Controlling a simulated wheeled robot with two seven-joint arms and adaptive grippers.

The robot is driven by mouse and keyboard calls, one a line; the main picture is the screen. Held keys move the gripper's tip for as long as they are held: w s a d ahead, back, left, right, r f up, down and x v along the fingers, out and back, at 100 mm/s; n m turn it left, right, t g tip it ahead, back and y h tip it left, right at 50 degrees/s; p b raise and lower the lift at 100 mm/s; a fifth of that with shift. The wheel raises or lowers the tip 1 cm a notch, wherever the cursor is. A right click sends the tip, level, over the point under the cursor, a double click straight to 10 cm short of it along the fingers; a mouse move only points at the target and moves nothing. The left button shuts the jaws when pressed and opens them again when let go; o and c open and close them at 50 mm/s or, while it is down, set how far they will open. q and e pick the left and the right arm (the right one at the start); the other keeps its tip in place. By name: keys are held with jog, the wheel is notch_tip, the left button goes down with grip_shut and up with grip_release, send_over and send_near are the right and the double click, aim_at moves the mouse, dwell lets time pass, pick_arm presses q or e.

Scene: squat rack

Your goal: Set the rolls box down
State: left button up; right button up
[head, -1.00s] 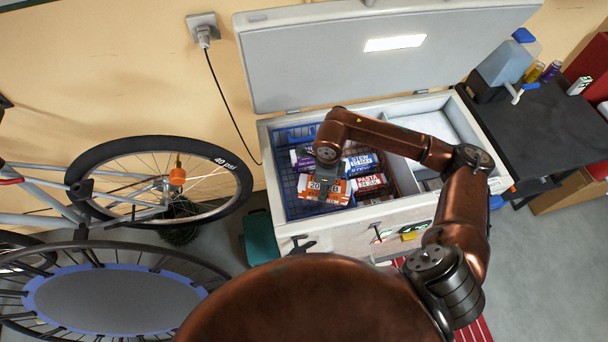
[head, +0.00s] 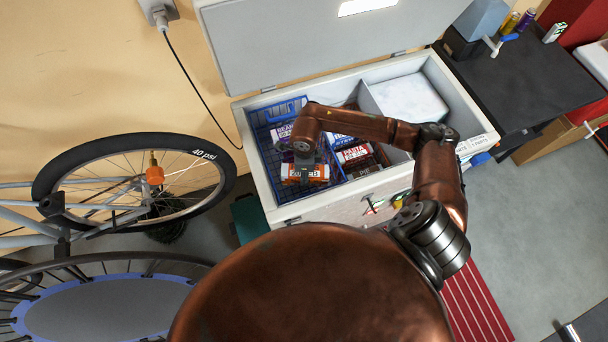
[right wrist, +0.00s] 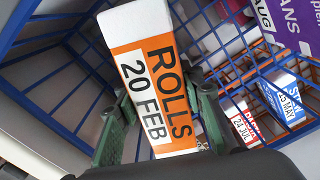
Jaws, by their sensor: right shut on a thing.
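The rolls box (head: 305,173), orange and white, is in the front part of the blue wire basket (head: 260,151) in the open chest freezer (head: 345,207). My right gripper (head: 303,160) reaches down from above and is shut on it. In the right wrist view the rolls box (right wrist: 152,80), marked "ROLLS 20 FEB", stands between the two green fingers of the right gripper (right wrist: 160,122). Blue basket wires (right wrist: 45,45) surround it. Whether its underside touches the basket floor is hidden. My left gripper is not in view.
A purple beans pack (head: 282,132) lies behind the rolls box. A red-and-white pasta box (head: 353,154) and other packs sit to the right. The raised freezer lid (head: 300,40) stands at the back. A bicycle wheel (head: 135,137) is to the left.

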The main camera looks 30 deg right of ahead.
jog(key=shift+f, duration=0.65)
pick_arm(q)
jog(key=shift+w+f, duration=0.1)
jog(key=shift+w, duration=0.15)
pick_arm(e)
jog(key=shift+w, duration=0.1)
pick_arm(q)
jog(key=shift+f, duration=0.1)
pick_arm(e)
jog(key=shift+f, duration=0.1)
jog(key=o, duration=1.4)
jog(key=shift+f, duration=0.1)
jog(key=shift+r, duration=0.25)
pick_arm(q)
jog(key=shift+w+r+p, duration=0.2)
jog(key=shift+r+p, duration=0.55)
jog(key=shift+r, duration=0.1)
pick_arm(e)
notch_tip(320, 180, up, 12)
jog(key=shift+f, duration=0.1)
